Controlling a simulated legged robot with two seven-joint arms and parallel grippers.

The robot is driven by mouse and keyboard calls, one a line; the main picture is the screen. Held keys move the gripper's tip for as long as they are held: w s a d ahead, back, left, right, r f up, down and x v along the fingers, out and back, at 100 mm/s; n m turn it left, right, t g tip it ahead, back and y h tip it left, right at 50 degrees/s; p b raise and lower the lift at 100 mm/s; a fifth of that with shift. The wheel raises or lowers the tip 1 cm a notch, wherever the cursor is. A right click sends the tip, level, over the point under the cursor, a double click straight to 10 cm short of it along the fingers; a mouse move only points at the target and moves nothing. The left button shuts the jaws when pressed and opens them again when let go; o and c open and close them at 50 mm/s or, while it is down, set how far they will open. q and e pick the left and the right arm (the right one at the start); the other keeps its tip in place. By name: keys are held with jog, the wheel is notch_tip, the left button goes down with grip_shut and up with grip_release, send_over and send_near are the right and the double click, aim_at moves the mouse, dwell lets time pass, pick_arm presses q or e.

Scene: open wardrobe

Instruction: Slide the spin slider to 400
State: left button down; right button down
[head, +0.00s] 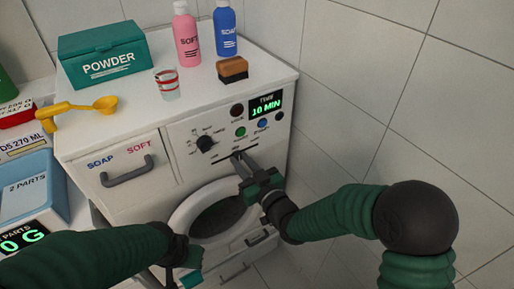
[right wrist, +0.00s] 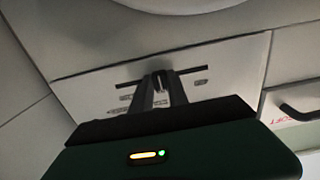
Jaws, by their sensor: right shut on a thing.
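The white washing machine (head: 120,190) stands in front of me. Its spin slider (head: 233,156) is a dark horizontal slot low on the control panel; the small print is too small to read. My right gripper (head: 240,160) reaches up to this slot and is shut on the slider knob. In the right wrist view, the fingertips (right wrist: 160,78) close around the knob near the middle of the dark slot (right wrist: 128,84), with small labels on both sides. The fingers hide most of the knob. My left gripper (head: 190,265) hangs at the bottom, in front of the machine; its fingers are unclear.
A round dial (head: 205,143), several buttons and a display (head: 265,106) reading "10 MIN" surround the slot. The drawer handle (head: 127,171) is at left, the round door (head: 215,215) below. Bottles, a powder box (head: 105,55) and a brush (head: 232,70) stand on top.

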jog(key=shift+s+a+r+b, duration=0.1)
jog(key=shift+s+a+b, duration=0.1)
jog(key=shift+s+a, duration=0.55)
jog(key=shift+s+a+b, duration=0.15)
jog(key=shift+s+a, duration=0.35)
jog(key=shift+a, duration=0.45)
jog(key=shift+s+a+r+b, duration=0.1)
jog(key=shift+s+a+b, duration=0.1)
jog(key=shift+s+a, duration=0.55)
jog(key=shift+w+a, duration=0.15)
jog(key=c, duration=1.2)
grip_release()
jog(key=shift+f, duration=0.15)
jog(key=shift+c, duration=0.2)
send_near(216, 163)
jog(key=shift+s, duration=0.25)
